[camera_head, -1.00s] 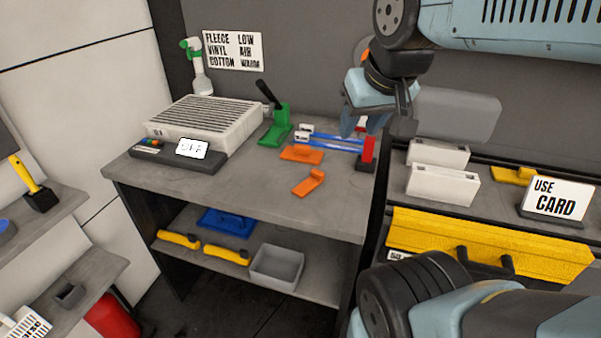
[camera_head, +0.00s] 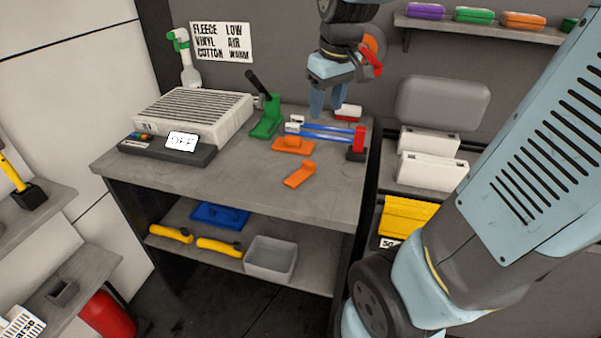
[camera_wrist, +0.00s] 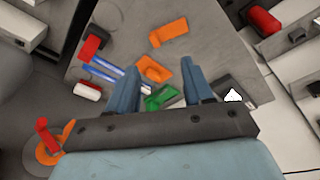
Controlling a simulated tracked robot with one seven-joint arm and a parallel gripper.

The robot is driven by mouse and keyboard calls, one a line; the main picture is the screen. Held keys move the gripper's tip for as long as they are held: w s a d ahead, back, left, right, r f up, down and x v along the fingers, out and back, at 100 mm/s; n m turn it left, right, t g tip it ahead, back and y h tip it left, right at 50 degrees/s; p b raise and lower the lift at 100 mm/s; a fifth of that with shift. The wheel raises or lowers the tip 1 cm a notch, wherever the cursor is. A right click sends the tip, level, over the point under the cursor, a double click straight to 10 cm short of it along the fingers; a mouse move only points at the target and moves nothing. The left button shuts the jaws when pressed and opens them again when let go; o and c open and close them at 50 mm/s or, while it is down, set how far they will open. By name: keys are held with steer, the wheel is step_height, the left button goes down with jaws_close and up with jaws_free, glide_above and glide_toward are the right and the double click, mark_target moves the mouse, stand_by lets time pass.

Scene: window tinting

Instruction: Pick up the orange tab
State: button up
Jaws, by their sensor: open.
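An orange tab (camera_head: 299,174) with a raised end lies loose near the front of the grey workbench (camera_head: 230,185). It also shows at the top of the wrist view (camera_wrist: 169,32). A second orange piece with a knob (camera_head: 293,146) lies behind it; in the wrist view this piece (camera_wrist: 155,69) appears between my fingers. My gripper (camera_head: 327,103) is open and empty, pointing down above the back of the bench. In the wrist view its two blue fingers (camera_wrist: 158,72) are apart, and the tab lies beyond their tips.
A green clamp (camera_head: 265,118) with a black lever, a grilled white box (camera_head: 195,117) and an OFF display (camera_head: 182,141) stand left. The bench front is clear.

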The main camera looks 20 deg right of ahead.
steer(key=w+f+n+g, duration=0.2)
steer(key=w+f+n, duration=0.1)
steer(key=w+f, duration=0.45)
glide_above(309, 162)
steer(key=f, duration=0.8)
steer(key=shift+s+f, duration=0.2)
steer(key=shift+f, duration=0.1)
steer(key=shift+w+f, duration=0.15)
steer(key=shift+f, duration=1.2)
steer(key=shift+w+f, duration=0.15)
steer(key=shift+f, duration=1.15)
jaws_close()
